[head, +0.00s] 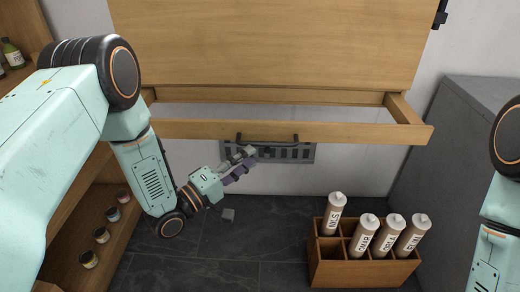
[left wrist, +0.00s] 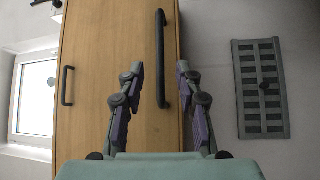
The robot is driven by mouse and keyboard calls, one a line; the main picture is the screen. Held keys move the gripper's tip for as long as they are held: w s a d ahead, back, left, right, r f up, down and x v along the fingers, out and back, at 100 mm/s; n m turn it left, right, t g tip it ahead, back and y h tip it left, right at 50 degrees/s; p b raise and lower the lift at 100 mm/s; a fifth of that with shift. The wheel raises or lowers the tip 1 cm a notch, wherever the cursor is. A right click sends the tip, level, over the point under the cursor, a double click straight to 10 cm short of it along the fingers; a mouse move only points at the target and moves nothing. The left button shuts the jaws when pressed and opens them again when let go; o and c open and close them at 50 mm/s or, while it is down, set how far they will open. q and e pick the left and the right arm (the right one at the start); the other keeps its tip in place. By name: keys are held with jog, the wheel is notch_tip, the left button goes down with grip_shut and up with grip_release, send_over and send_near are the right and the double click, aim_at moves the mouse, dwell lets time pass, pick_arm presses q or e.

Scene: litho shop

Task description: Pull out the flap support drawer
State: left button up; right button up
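A wooden frame (head: 360,131) juts out below an upright wooden panel (head: 270,40), with pale space inside it. A black bar handle (head: 267,139) sits at the middle of its front. In the left wrist view a dark handle (left wrist: 161,60) lies near the right edge of a wooden front (left wrist: 100,110). My left gripper (head: 248,160) is just below and left of the handle in the head view. In the left wrist view my left gripper (left wrist: 163,75) is open and empty, the handle ahead between its fingers; contact is not seen. My right gripper is out of view.
A slotted wall vent (head: 300,153) is behind the handle. A wooden caddy (head: 345,274) with several labelled tubes stands below right. Shelves with jars (head: 75,215) stand left, a grey cabinet (head: 455,125) right. A second handle (left wrist: 67,85) shows in the left wrist view.

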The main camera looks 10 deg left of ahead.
pick_arm(q)
jog(key=shift+v, duration=2)
jog(key=shift+f, duration=0.1)
jog(key=s+a+f+m+g+y, duration=0.1)
jog(key=s+f+m+g+y, duration=0.25)
jog(key=s+f, duration=0.35)
jog(key=s+a+f+m+g+y, duration=0.1)
jog(key=s+f+m+g+y, duration=0.3)
jog(key=f, duration=0.6)
jog(key=s+a+m+g+y+p, duration=0.1)
jog(key=s+g, duration=0.7)
jog(key=s, duration=1.4)
jog(key=shift+s+a+m+y+p, duration=0.2)
jog(key=shift+a+m+y+p, duration=0.2)
jog(key=shift+y+p, duration=0.65)
jog(key=shift+f+g, duration=0.1)
jog(key=shift+g, duration=0.15)
